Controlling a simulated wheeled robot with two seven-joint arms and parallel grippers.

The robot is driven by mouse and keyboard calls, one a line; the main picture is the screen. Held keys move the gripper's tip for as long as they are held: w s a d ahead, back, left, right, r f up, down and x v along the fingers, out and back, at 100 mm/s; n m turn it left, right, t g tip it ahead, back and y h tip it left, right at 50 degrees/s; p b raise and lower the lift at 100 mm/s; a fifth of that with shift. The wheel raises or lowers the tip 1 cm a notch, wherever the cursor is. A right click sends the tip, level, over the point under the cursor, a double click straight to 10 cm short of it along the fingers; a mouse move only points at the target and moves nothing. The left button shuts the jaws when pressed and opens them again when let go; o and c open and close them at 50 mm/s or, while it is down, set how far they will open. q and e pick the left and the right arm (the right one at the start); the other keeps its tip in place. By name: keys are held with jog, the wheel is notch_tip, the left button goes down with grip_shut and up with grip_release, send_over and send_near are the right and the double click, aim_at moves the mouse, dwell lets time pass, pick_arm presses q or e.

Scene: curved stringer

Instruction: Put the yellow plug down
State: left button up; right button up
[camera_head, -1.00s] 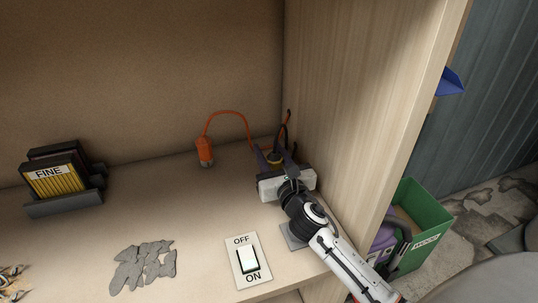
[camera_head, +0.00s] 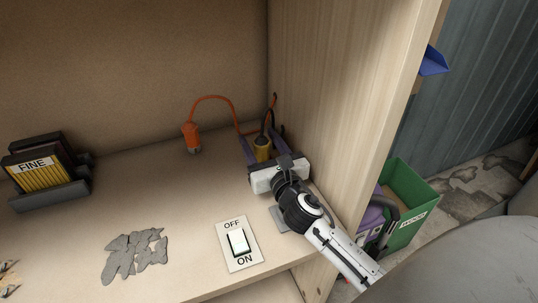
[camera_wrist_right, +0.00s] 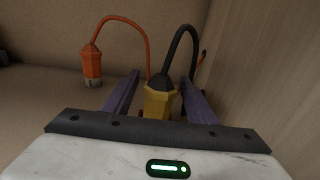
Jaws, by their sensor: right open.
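The yellow plug (camera_head: 262,149) with its black cord stands upright near the back right corner of the shelf. It also shows in the right wrist view (camera_wrist_right: 158,101). My right gripper (camera_head: 263,142) is open, with its purple fingers on either side of the plug. In the right wrist view my right gripper (camera_wrist_right: 160,85) shows gaps beside the plug. The plug's lower end is hidden behind the gripper body. My left gripper is not in view.
An orange plug (camera_head: 191,138) with an orange cord stands to the left. A switch plate (camera_head: 238,243), grey flat pieces (camera_head: 135,254) and a FINE box (camera_head: 41,175) are on the shelf. A wooden side wall (camera_head: 335,100) rises close on the right.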

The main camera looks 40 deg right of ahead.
aim_at(264, 149)
jog(key=v, duration=0.8)
jog(key=shift+s+a+f+b, duration=0.1)
jog(key=shift+s+b, duration=0.1)
jog(key=shift+b, duration=0.15)
jog(key=shift+s+a, duration=0.15)
jog(key=shift+s, duration=0.35)
jog(key=shift+s, duration=0.1)
